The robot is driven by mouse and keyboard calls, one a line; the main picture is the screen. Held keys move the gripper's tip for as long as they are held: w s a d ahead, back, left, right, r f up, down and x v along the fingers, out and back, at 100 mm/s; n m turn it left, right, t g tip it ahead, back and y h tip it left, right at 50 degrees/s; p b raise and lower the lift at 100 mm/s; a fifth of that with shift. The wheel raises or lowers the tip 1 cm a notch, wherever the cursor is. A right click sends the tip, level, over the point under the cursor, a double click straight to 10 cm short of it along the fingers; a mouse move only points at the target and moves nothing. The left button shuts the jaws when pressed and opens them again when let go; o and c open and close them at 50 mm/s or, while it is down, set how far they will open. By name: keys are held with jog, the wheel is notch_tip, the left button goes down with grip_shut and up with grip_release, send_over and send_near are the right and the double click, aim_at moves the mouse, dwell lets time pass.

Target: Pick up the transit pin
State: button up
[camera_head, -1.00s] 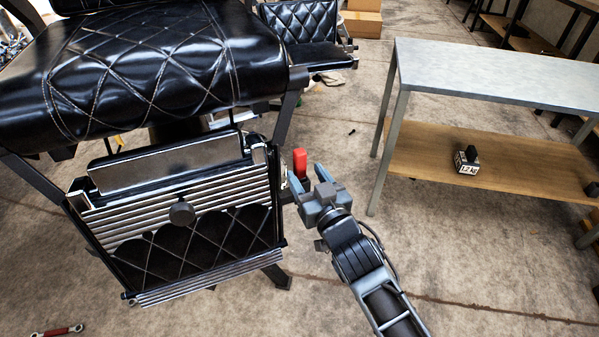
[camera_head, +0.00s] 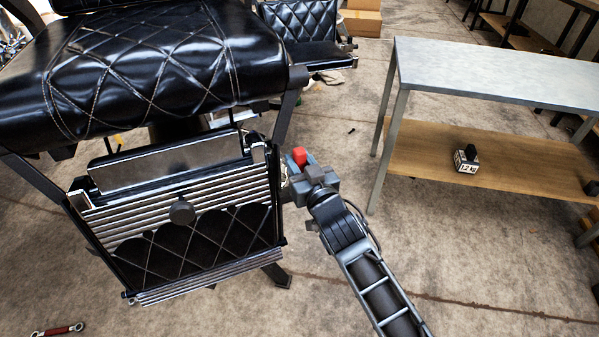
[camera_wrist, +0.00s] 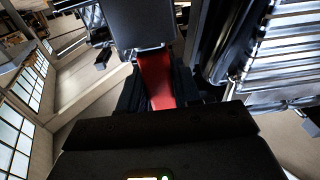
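The transit pin appears to be the red upright piece (camera_head: 299,156) at the right side of the barber chair's footrest. In the wrist view its red body (camera_wrist: 156,80) runs between my two dark fingers, with a dark grey block at its far end. My gripper (camera_head: 301,166) is at the red piece, with a finger on each side. The fingers lie close to its sides, but I cannot tell whether they press on it. The lower part of the piece is hidden by my gripper in the head view.
The barber chair's black seat (camera_head: 150,70) and ribbed footrest (camera_head: 180,205) are just left of my gripper. A metal-topped table (camera_head: 490,72) with a wooden lower shelf (camera_head: 420,150) stands to the right. A red-handled tool (camera_head: 58,330) lies on the floor at lower left.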

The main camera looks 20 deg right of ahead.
grip_shut()
jog(key=shift+r, duration=0.15)
